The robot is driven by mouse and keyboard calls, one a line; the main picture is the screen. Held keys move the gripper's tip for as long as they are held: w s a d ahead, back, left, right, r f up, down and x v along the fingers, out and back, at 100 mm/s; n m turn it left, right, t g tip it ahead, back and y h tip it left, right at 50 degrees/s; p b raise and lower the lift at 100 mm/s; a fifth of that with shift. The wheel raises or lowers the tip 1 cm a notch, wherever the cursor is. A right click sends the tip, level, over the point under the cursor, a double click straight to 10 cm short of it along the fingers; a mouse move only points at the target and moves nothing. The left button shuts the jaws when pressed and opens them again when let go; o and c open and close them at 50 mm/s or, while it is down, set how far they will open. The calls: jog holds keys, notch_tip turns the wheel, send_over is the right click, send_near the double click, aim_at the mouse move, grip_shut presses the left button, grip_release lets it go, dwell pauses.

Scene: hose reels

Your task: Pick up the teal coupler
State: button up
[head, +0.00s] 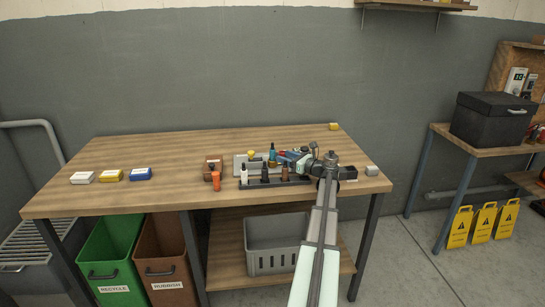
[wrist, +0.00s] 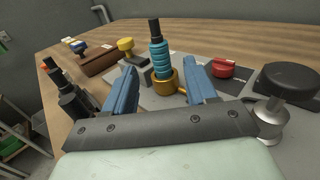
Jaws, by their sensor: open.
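The teal coupler (wrist: 159,57) is a ribbed upright cylinder with a black top, seated in a brass ring (wrist: 166,84). It also shows in the head view (head: 272,152), small, on the grey plate near the bench's back. My gripper (wrist: 161,66) is open, with its two blue fingers apart and the coupler between them in the wrist view. I cannot tell how far beyond the fingertips it stands. In the head view my gripper (head: 290,156) comes in from the right of the coupler.
A dark rack (head: 252,184) with several upright bottles stands in front of the coupler. A yellow knob (wrist: 125,45) and a red knob (wrist: 223,67) flank it on the plate. A black knob on a metal post (wrist: 290,80) is close on the right.

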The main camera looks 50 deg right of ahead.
aim_at(273, 154)
jog(key=shift+f, duration=0.65)
jog(key=shift+w+r, duration=0.1)
jog(key=shift+w, duration=3.7)
grip_shut()
